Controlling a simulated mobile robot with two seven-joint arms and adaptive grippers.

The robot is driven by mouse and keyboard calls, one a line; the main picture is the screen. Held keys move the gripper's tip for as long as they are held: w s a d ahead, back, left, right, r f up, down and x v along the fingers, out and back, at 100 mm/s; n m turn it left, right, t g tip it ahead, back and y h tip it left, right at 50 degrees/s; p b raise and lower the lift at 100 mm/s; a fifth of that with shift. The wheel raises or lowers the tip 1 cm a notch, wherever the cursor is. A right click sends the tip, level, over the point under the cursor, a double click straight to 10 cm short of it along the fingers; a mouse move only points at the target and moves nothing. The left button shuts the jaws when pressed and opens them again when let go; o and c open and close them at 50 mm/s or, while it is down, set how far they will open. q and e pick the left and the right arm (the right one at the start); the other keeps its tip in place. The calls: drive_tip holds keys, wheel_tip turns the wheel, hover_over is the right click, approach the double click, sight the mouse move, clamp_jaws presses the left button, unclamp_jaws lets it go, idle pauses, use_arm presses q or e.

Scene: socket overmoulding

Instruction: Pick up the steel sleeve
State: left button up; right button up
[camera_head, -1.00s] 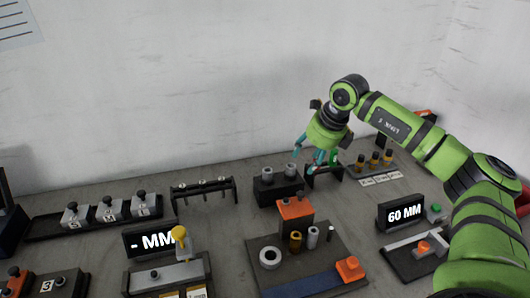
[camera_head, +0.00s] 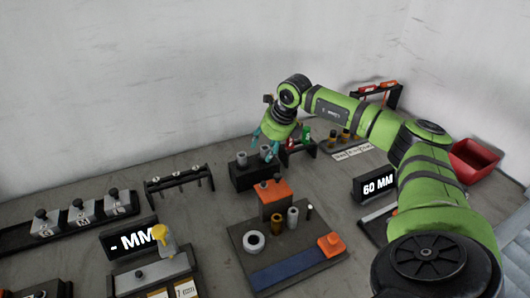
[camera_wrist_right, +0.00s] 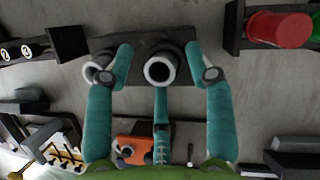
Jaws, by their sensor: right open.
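Two grey metal sleeves stand upright in a black block (camera_head: 256,179) at the back middle of the table, a left sleeve (camera_head: 241,158) and a right sleeve (camera_head: 265,151). My right gripper (camera_head: 269,146) is open with its teal fingers spread just over the right sleeve. In the right wrist view the right sleeve (camera_wrist_right: 160,69) shows its round open end between the fingertips (camera_wrist_right: 159,58), with gaps to both sides. The left sleeve (camera_wrist_right: 96,73) is partly hidden behind the left finger. I cannot tell the exact height of the fingertips over the block. My left gripper is out of view.
A rack with red and green pieces (camera_head: 304,138) stands close right of the block. A black rail rack (camera_head: 178,180) is at its left. In front is a dark plate (camera_head: 315,260) with an orange block, a ring and cylinders. A red bin (camera_head: 472,160) stands far right.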

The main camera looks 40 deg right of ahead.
drive_tip(key=c, duration=0.8)
drive_tip(key=shift+r, duration=0.1)
drive_tip(key=shift+c, duration=0.4)
drive_tip(key=shift+r, duration=0.1)
